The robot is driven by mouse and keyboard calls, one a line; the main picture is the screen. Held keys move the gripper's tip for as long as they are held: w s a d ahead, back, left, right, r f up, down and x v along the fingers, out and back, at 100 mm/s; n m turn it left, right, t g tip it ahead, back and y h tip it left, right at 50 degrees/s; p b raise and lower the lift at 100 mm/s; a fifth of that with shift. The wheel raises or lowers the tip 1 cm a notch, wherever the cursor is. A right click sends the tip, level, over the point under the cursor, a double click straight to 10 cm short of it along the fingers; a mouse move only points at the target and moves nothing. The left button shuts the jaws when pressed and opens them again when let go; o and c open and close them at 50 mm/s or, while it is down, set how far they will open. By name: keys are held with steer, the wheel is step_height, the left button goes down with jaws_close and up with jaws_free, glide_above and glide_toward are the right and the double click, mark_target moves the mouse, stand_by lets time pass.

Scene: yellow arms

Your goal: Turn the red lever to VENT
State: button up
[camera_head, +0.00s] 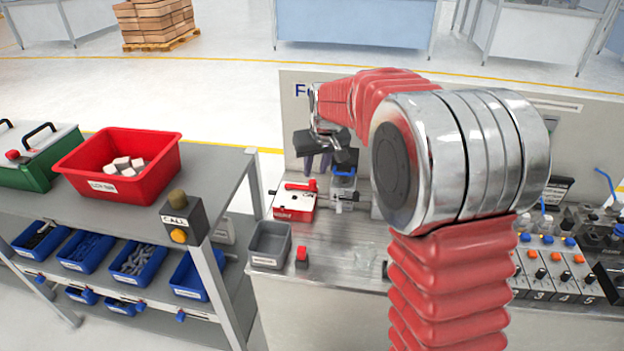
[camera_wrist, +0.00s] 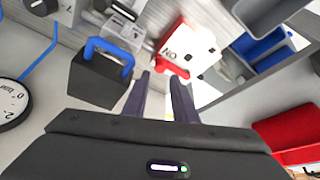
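The red lever (camera_head: 301,186) lies across the top of a small white box with a red base (camera_head: 293,213) on the bench. The white box also shows in the wrist view (camera_wrist: 201,45), with upside-down lettering and a red part along its left edge. I cannot read a VENT mark in either view. My gripper (camera_head: 317,168) is above and behind the lever in the head view, fingers pointing down. In the wrist view its two dark fingers (camera_wrist: 161,76) are apart with nothing between them, and their tips appear close to the box's near edge. I cannot tell whether they touch it.
A dark block with a blue handle (camera_wrist: 95,82) is left of the fingers in the wrist view. A grey bin (camera_head: 269,243) and a small red-topped item (camera_head: 302,257) stand in front of the box. A red bin (camera_head: 117,170) is on the left shelf.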

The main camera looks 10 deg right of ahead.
mark_target(312, 181)
steer(key=x, duration=0.6)
steer(key=shift+w+f, duration=0.1)
steer(key=shift+f, duration=0.15)
jaws_close()
stand_by(0.3)
